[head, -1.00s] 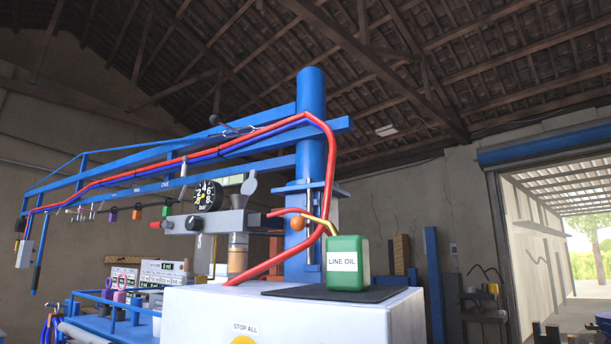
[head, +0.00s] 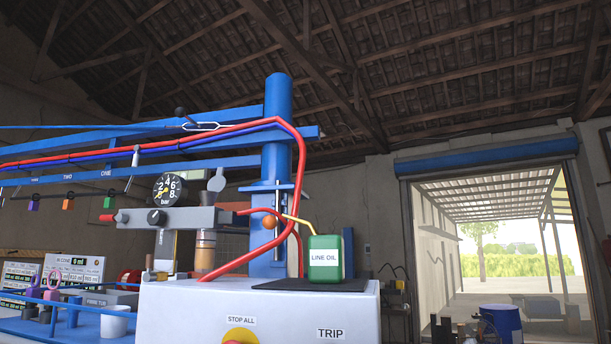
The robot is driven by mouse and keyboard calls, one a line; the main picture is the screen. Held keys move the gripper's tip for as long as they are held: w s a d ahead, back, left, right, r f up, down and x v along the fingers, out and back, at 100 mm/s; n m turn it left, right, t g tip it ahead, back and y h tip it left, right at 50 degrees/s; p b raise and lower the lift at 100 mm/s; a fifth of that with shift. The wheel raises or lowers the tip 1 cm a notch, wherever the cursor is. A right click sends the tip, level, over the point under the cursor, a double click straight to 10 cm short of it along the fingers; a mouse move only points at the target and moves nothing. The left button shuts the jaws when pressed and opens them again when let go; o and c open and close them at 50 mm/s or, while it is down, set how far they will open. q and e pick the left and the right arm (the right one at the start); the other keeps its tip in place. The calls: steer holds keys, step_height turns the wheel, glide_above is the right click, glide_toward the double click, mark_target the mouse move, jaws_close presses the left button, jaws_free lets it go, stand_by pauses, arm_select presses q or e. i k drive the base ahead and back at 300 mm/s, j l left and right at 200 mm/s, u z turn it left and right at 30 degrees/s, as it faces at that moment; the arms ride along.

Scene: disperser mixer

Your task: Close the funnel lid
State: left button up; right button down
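A small grey round flap (head: 216,180) stands raised above the grey valve block (head: 172,219); it looks like the funnel lid, standing open. An amber-brown bowl (head: 205,248) hangs under the block. Neither of my grippers is in view.
A white cabinet (head: 290,305) stands in front, with a green LINE OIL can (head: 325,258) on a dark mat. A blue post (head: 278,130) carries a boom with red and blue hoses. A pressure gauge (head: 168,189) sits above the block. An open doorway (head: 490,240) is at right.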

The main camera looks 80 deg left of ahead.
mark_target(216, 183)
steer(key=k+z, duration=0.65)
steer(key=k+j+u, duration=0.15)
steer(key=k, duration=0.3)
steer(key=k+u, duration=0.1)
steer(key=k, duration=0.35)
